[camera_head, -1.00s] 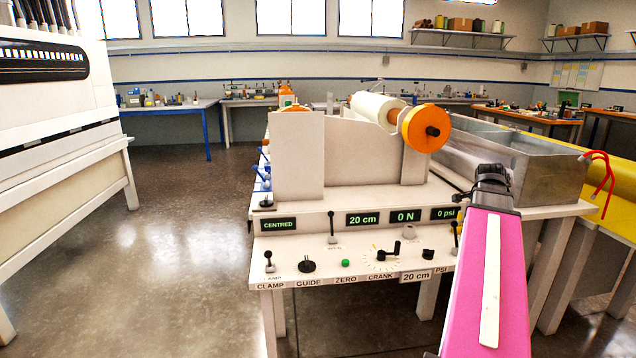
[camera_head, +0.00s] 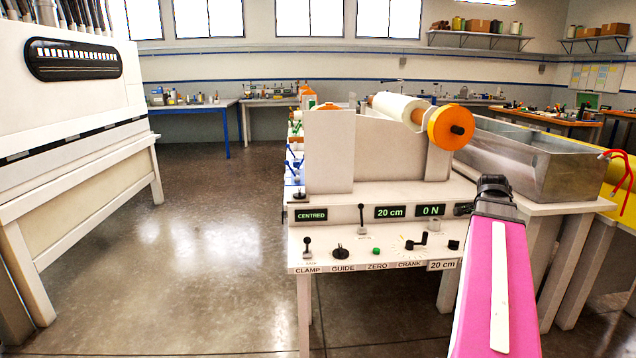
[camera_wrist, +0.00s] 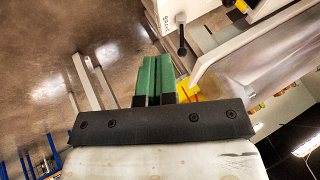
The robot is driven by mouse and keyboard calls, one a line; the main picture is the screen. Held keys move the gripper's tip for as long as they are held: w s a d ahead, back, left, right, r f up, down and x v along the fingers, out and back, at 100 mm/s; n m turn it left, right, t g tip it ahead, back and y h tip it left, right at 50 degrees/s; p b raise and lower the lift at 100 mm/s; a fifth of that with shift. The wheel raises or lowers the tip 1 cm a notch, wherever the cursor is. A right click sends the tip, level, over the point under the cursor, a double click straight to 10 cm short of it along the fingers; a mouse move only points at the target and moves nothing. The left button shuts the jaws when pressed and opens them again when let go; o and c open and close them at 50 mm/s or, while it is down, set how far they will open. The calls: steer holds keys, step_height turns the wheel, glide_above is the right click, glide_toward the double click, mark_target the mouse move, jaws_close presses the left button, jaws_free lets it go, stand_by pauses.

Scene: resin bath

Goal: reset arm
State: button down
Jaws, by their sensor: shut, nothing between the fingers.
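My arm, with a pink link, rises at the right of the head view in front of the machine bench. My gripper (camera_wrist: 157,78) shows in the wrist view as two green fingers close together, shut and empty. In the head view the gripper itself is hidden behind the arm link. The wrist view looks down past the fingers at the floor and the machine's underside and legs. The fingers touch nothing that I can see.
The control bench (camera_head: 375,252) carries levers, knobs and displays reading CENTRED, 20 cm and 0 N. A white roll with an orange flange (camera_head: 451,127) sits on top. A metal bath (camera_head: 560,172) stands right. A large white machine (camera_head: 75,170) stands left, with clear floor between.

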steer(key=a+f+n+g+y, duration=0.25)
steer(key=a+f+n, duration=0.65)
steer(key=a+f, duration=1)
steer(key=s+a+f+n+g+y, duration=0.1)
steer(key=s+a+f+n, duration=0.3)
steer(key=a, duration=0.5)
steer(key=s+a+f+n+g+y, duration=0.1)
steer(key=s+a+f+n, duration=0.3)
steer(key=a, duration=0.4)
steer(key=shift+s+a+f+n+g, duration=0.35)
steer(key=shift+s+f, duration=0.1)
steer(key=shift+f, duration=0.5)
steer(key=shift+y, duration=0.25)
